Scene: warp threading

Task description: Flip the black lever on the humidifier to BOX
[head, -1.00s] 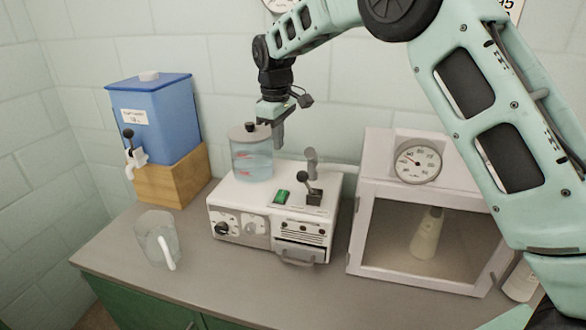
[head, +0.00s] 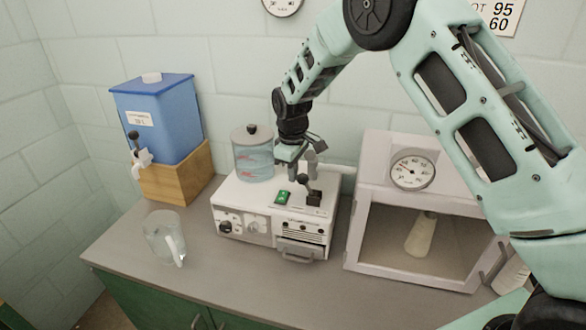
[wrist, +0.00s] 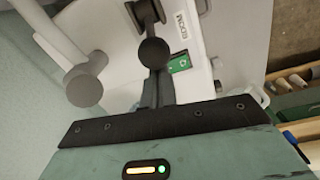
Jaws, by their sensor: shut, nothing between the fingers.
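The humidifier (head: 262,222) is a white box on the counter. Its black lever (head: 304,182) has a round knob and rises from a dark base on the top right, with the knob tilted toward the left.
A green switch (head: 282,197) lies left of the lever. A clear water tank (head: 252,158) stands behind left, and a grey pipe end (wrist: 84,90) rises close to my fingers. A glazed box with a dial (head: 412,169) is right. A clear jug (head: 163,238) and blue dispenser (head: 155,118) are left.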

